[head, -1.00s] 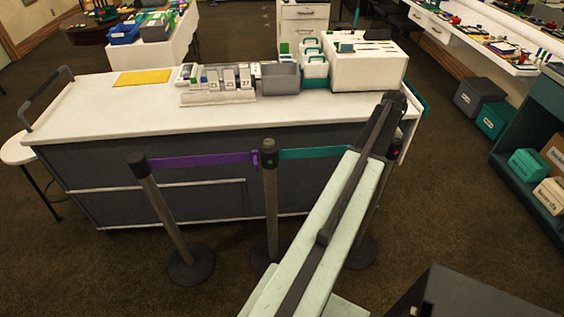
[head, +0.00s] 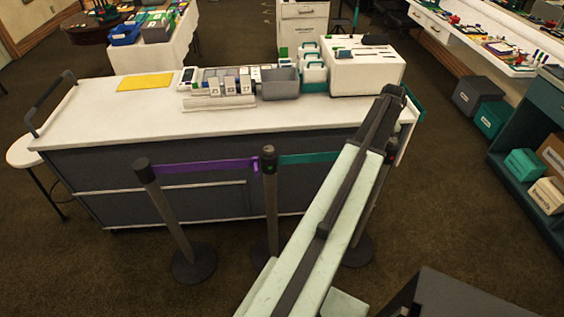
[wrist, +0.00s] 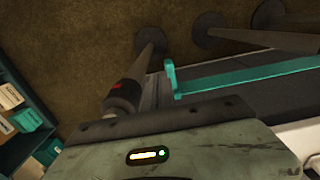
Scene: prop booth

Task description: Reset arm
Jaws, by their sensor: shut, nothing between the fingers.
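My arm (head: 325,225) reaches from the bottom of the head view up and right, to a dark joint (head: 392,93) in front of the white counter's right end. No gripper fingers show in either view, and whatever lies past the joint is hidden or hard to make out. No held object shows.
Barrier posts (head: 270,205) with purple (head: 205,165) and teal (head: 312,158) belts stand before the counter (head: 130,115). A grey bin (head: 280,84) and white box (head: 365,75) stand on it. A teal shelf (head: 527,197) is at right. Carpet is clear at lower left.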

